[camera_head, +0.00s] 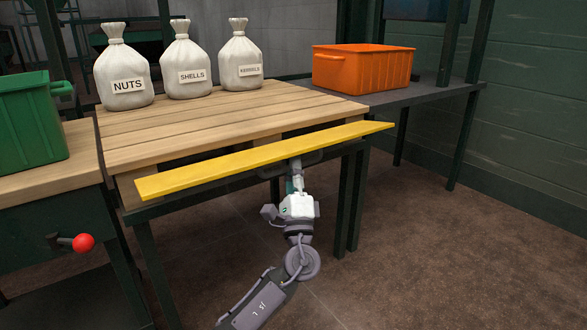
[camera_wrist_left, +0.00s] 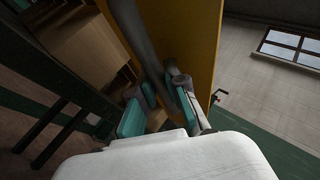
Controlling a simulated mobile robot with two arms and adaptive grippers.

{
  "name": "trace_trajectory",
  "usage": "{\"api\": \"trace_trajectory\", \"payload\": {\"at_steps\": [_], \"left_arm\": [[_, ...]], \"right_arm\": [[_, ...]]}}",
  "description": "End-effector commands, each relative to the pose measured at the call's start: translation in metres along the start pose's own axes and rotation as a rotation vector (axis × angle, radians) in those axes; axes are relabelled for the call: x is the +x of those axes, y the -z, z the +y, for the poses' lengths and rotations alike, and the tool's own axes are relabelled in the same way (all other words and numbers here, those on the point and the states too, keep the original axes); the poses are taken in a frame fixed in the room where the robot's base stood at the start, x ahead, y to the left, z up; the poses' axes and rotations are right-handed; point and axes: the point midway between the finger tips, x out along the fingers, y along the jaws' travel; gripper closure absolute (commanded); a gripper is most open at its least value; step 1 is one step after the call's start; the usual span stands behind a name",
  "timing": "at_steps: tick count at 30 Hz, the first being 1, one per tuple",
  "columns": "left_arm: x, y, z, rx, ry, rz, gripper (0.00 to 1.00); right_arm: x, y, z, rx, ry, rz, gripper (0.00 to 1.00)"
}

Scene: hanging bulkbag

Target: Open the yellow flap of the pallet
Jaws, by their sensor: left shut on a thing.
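The yellow flap (camera_head: 230,163) is a long strip along the front edge of the wooden pallet (camera_head: 200,122). Its broad face shows from above, and it juts out from the pallet's front. In the left wrist view the flap (camera_wrist_left: 192,42) is a tall panel beside the fingers. My left gripper (camera_head: 295,172) is below the flap's middle, shut on a dark grey handle bar (camera_head: 312,157). In the left wrist view the bar (camera_wrist_left: 133,30) runs down between the teal-padded fingers (camera_wrist_left: 164,96). My right gripper is not in view.
Several white sacks stand on the pallet's back, labelled NUTS (camera_head: 125,75), SHELLS (camera_head: 185,62) and a third (camera_head: 240,60). A green crate (camera_head: 30,120) is left, an orange crate (camera_head: 362,70) right. A red knob (camera_head: 83,243) sticks out left. The floor (camera_head: 440,235) at right is clear.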

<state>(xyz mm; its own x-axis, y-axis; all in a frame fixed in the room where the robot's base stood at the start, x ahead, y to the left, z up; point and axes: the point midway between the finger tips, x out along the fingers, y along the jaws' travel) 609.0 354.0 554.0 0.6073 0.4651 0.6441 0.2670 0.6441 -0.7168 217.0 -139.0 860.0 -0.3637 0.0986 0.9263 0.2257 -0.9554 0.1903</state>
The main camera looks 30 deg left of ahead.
Motion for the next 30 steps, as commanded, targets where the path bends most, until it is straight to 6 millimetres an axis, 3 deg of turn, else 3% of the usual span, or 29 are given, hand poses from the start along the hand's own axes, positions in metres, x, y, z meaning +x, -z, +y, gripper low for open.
{"api": "trace_trajectory", "payload": {"at_steps": [7,8,10,20,23,30], "left_arm": [[0.0,-0.001,0.002,0.001,-0.003,-0.001,1.0],[0.0,-0.001,0.002,0.001,-0.003,-0.001,0.84],[0.0,-0.001,0.001,0.001,-0.003,-0.001,0.76],[-0.003,0.0,0.001,0.001,-0.001,0.0,0.76],[-0.013,0.0,0.001,0.001,-0.003,0.002,0.76],[-0.063,0.0,0.002,0.001,-0.004,0.003,0.76]], "right_arm": [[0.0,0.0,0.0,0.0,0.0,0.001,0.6],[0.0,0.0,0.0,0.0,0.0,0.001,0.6],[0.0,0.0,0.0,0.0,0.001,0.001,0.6],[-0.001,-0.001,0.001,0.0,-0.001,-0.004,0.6],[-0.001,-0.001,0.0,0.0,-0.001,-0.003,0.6],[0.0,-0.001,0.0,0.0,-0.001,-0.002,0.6]]}}
